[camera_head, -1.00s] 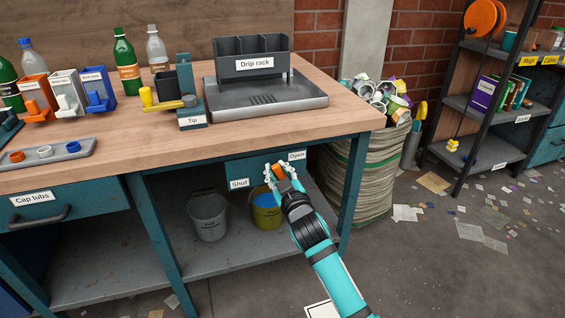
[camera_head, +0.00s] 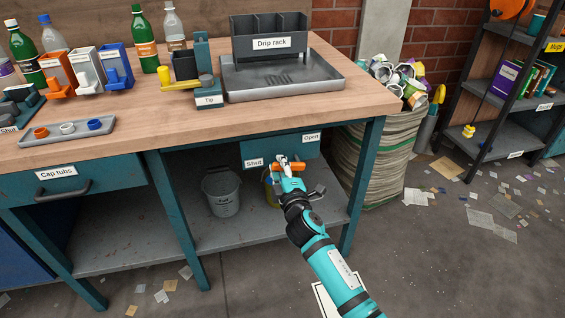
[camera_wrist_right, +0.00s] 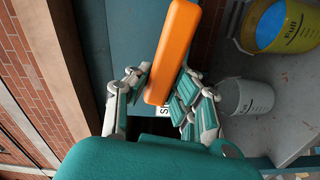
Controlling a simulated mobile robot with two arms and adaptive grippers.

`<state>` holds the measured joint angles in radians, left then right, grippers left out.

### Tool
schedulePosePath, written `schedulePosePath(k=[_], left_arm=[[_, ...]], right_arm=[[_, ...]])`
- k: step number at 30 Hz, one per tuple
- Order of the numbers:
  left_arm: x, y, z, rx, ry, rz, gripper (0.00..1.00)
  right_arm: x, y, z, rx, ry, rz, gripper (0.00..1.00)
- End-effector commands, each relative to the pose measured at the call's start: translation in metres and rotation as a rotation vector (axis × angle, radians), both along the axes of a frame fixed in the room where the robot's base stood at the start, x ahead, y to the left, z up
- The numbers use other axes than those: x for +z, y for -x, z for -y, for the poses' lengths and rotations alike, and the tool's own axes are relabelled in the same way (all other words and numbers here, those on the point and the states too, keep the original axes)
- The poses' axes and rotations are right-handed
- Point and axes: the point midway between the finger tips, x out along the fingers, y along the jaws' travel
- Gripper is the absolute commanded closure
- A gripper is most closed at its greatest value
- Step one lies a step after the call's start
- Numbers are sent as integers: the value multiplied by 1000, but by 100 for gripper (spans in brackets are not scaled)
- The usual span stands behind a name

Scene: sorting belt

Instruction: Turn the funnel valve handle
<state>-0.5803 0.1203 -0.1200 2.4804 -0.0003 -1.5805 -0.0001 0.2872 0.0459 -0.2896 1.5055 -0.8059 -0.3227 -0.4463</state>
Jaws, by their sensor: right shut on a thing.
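The orange valve handle (camera_head: 277,168) sits in front of the teal panel (camera_head: 262,151) under the bench top. The panel has a "Shut" label (camera_head: 254,162) at its left and an "Open" label (camera_head: 311,138) at its right. My right gripper (camera_head: 286,163) is shut on the handle, whose ends show on both sides of the fingers, lying roughly level in the head view. In the right wrist view the orange handle (camera_wrist_right: 172,50) lies between the fingers (camera_wrist_right: 160,88), with part of a label behind. The valve body is hidden. My left gripper is out of view.
A grey bucket (camera_head: 222,196) stands on the lower shelf, and a yellow bucket with blue contents (camera_wrist_right: 283,30) is partly hidden behind my gripper in the head view. The bench leg (camera_head: 365,180) is just right of my arm. The drip rack (camera_head: 268,40) stands above.

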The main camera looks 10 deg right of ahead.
Motion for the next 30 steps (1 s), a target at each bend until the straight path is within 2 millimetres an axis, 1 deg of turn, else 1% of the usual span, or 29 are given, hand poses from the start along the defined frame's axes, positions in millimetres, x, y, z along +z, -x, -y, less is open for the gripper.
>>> schedulePosePath(k=[1, 6, 12, 29, 30], left_arm=[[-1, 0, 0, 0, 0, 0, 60], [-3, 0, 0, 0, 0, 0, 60], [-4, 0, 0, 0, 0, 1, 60], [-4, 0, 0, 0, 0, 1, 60], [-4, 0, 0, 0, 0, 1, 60]], right_arm=[[-4, 0, -1, 1, 35, -1, 100], [-9, 0, -2, 1, 133, 3, 100], [-13, 0, -2, 1, 204, 5, 100], [-15, 0, -2, 0, 240, 6, 100], [-15, 0, -2, 0, 240, 6, 81]])
